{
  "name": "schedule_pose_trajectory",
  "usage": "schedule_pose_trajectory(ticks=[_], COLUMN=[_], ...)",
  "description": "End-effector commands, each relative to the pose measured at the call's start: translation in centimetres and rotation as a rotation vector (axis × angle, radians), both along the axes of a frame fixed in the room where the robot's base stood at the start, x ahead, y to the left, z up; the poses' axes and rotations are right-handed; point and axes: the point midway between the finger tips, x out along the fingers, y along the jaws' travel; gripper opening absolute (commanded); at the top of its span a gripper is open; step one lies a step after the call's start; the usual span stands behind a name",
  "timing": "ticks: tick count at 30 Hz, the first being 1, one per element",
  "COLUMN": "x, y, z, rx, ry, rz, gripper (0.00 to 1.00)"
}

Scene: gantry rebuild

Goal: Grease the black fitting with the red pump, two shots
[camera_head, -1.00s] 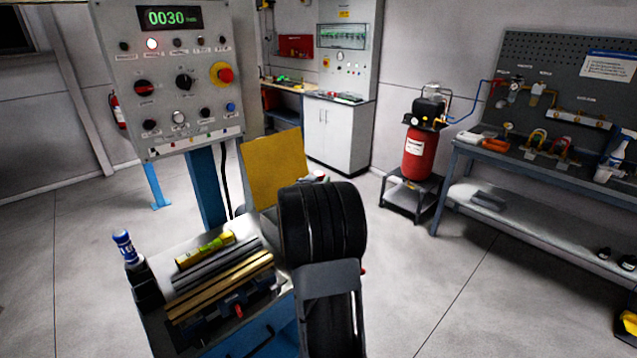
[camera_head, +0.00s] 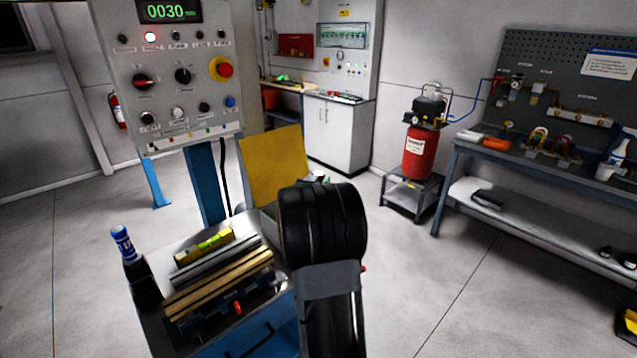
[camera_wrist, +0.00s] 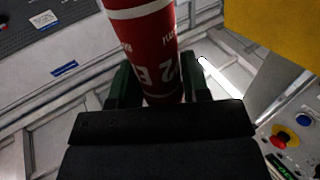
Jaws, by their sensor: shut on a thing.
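The red pump (camera_wrist: 145,45) is a red cylinder with white bands and white lettering, and it fills the upper middle of the wrist view. My gripper (camera_wrist: 158,80) is shut on it, with a dark green finger on each side of the cylinder. Its top end runs out of the picture, and its lower end is hidden behind the black gripper body. In the head view my own black arm hides the gripper and the pump. I cannot make out the black fitting in either view.
A cart (camera_head: 207,290) with a yellow level (camera_head: 205,246), metal bars and a blue-capped bottle (camera_head: 122,244) stands left of my arm. Behind it are a control panel (camera_head: 175,75) and a yellow plate (camera_head: 275,165). A workbench (camera_head: 470,155) is at right.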

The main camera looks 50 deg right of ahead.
Motion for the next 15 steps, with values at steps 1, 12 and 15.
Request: schedule_pose_trajectory(ticks=[1,12,15], x=[-0.03,-0.04,-0.04], y=[0.02,0.05,0.06], z=[-0.55,-0.93,-0.81], rx=[0.005,0.009,0.010], ry=[0.005,0.008,0.009], rz=[0.000,0.001,0.001], gripper=[0.12,0.12,0.12])
